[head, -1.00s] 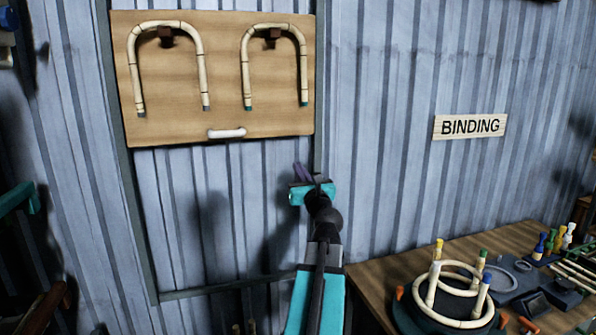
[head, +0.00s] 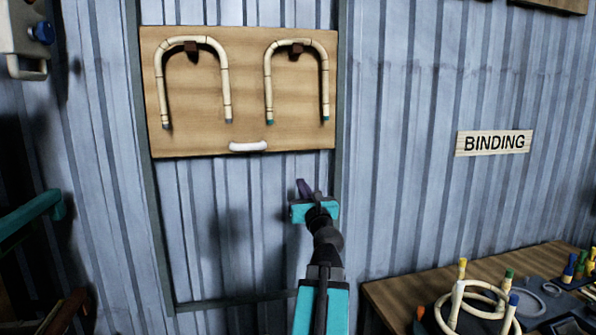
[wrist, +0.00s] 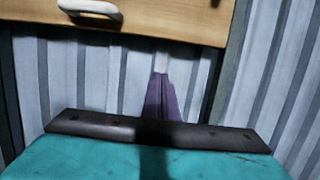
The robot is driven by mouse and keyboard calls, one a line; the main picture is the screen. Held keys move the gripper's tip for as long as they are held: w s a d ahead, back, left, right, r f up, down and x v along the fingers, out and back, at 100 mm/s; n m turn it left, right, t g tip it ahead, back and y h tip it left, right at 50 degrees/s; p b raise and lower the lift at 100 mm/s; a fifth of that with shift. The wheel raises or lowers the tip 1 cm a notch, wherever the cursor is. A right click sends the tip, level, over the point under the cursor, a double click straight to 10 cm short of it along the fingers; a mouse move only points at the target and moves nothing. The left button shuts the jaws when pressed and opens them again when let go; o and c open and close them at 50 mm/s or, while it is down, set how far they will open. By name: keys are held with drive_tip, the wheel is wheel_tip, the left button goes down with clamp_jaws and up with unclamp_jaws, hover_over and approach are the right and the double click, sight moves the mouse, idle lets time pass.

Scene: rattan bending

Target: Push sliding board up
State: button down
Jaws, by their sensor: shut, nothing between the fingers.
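The sliding board (head: 195,140) is a wooden panel in a grey frame on the corrugated wall, in the upper left of the head view. Two bent rattan hoops hang from pegs on it. A white handle (head: 248,146) sits at its lower edge. My gripper (head: 303,187) is shut and empty, below the board and right of the handle, apart from both in the head view. In the wrist view the board's lower edge (wrist: 180,33) and the handle (wrist: 90,8) show at the top, above the purple fingers (wrist: 161,98).
The frame's opening below the board shows bare corrugated wall (head: 220,240). A BINDING sign (head: 493,142) hangs to the right. A wooden table (head: 400,290) with rattan rings (head: 480,300) and coloured pegs stands at lower right. A teal bar (head: 30,220) is at the left edge.

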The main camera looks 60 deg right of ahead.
drive_tip(key=w+d+r+p, duration=0.5)
drive_tip(key=w+d+r, duration=0.1)
drive_tip(key=d, duration=0.1)
drive_tip(key=shift+w+r, duration=0.15)
drive_tip(key=shift+r, duration=0.05)
idle(0.9)
drive_tip(key=shift+d, duration=0.1)
idle(0.3)
